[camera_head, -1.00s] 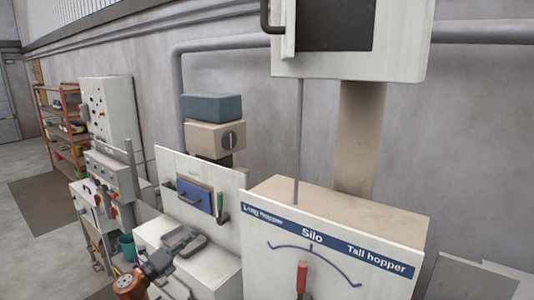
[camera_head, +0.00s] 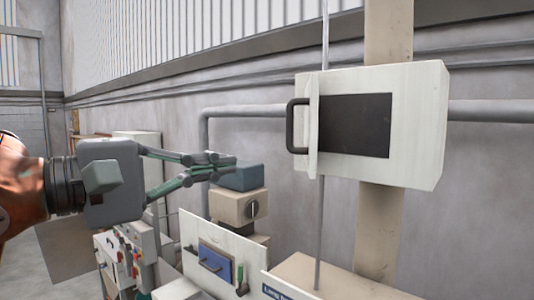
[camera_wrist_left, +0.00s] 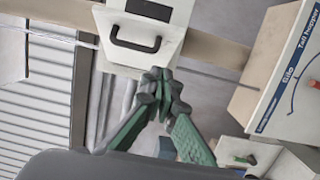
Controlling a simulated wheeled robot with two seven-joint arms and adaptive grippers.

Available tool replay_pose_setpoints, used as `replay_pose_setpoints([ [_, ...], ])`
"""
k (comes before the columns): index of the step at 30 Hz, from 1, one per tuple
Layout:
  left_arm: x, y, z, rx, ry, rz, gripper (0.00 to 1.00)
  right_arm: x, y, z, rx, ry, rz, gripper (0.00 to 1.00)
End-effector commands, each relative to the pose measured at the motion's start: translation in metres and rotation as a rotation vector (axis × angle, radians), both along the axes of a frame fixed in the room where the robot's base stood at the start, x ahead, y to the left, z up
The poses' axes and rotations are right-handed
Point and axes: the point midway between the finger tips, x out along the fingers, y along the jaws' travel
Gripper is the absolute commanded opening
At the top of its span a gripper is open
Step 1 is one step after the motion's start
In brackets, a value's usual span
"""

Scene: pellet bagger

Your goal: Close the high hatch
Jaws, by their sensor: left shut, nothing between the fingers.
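The high hatch is a white box (camera_head: 425,120) on a beige post, in the right half of the head view. Its front has a dark rectangular opening (camera_head: 355,125). A narrow white door panel (camera_head: 313,125) with a black handle (camera_head: 297,126) stands at the opening's left edge. My left gripper (camera_head: 232,165) is shut and empty, left of the handle and apart from it in the picture. In the left wrist view the handle (camera_wrist_left: 135,42) shows on a white face beyond the closed fingertips (camera_wrist_left: 158,77). My right gripper is not in view.
A beige switch box (camera_head: 238,206) with a blue-grey top stands behind my left fingers. Below are a white board with a blue panel (camera_head: 214,263) and the silo cabinet (camera_head: 330,280). A thin grey rod (camera_head: 321,230) runs vertically by the hatch. Pipes line the wall.

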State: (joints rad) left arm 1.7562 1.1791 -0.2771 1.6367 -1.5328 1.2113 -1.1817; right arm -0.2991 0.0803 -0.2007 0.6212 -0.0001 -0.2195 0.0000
Motion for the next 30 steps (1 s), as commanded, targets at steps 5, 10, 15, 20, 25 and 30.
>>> replay_pose_setpoints([
  [5,0.018,-0.019,0.001,0.001,0.001,-0.004,0.0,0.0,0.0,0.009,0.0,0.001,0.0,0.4],
  [10,0.042,-0.045,0.002,0.0,0.003,-0.005,0.0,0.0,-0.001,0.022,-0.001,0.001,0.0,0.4],
  [15,0.066,-0.069,0.002,-0.001,0.004,-0.005,0.0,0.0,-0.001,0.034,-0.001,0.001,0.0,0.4],
  [20,0.065,-0.093,0.002,-0.001,0.001,-0.006,0.0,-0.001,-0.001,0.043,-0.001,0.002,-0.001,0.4],
  [25,0.066,-0.106,0.001,-0.002,0.001,-0.004,0.0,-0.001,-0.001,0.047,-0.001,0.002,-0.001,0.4],
  [30,0.066,-0.109,0.0,-0.004,0.002,-0.004,0.0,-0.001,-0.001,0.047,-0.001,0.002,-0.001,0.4],
])
